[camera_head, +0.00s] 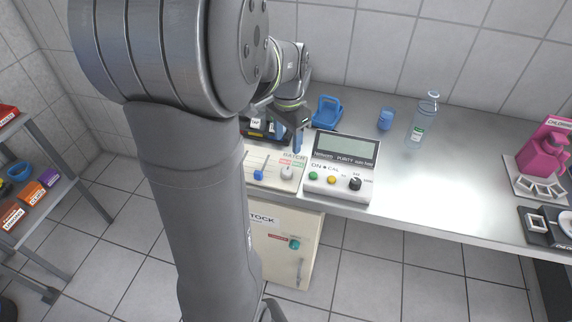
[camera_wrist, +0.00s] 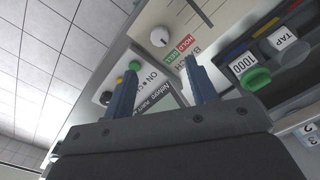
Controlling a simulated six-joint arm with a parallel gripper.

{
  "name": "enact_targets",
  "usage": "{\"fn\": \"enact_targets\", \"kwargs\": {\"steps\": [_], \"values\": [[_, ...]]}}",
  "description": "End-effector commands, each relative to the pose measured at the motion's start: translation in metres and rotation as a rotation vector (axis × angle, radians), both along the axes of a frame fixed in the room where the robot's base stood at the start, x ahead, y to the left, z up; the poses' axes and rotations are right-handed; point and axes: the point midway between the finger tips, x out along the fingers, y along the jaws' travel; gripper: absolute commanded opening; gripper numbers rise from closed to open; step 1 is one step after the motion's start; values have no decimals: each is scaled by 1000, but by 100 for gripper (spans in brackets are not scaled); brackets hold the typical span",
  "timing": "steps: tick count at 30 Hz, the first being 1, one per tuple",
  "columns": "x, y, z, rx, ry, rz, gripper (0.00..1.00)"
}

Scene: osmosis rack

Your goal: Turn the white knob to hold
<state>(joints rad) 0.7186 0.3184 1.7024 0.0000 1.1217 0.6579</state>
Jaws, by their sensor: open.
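The white knob (camera_head: 287,173) sits on the front of a cream panel beside the purity meter, below a small red and a small green label. In the wrist view, the white knob (camera_wrist: 160,37) is beyond the fingertips, near the red HOLD label (camera_wrist: 186,43) and the green label (camera_wrist: 172,58). I cannot tell which way the knob points. My gripper (camera_head: 297,142) is above and behind the knob, its blue fingers pointing down.
The purity meter (camera_head: 342,165) with green, yellow and black controls stands just right of the panel. A blue knob (camera_head: 259,175) is on the panel's left. A blue holder (camera_head: 327,112), blue cup (camera_head: 385,119) and clear bottle (camera_head: 422,120) stand behind. The bench's right middle is clear.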

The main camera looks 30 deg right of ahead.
Motion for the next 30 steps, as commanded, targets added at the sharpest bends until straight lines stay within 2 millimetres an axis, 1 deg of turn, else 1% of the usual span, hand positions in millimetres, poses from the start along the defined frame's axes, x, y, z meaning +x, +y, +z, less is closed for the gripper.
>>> {"fn": "enact_targets", "kwargs": {"steps": [1,9,12,15,21,29,30], "values": [[-1,1,-12,3,4,0,52],[-1,1,-71,3,4,1,52],[-1,1,-88,3,3,1,52],[0,0,-101,1,1,1,52],[0,0,-113,0,0,1,52],[0,0,-114,-1,0,1,52],[0,0,-114,-1,0,1,46]]}}
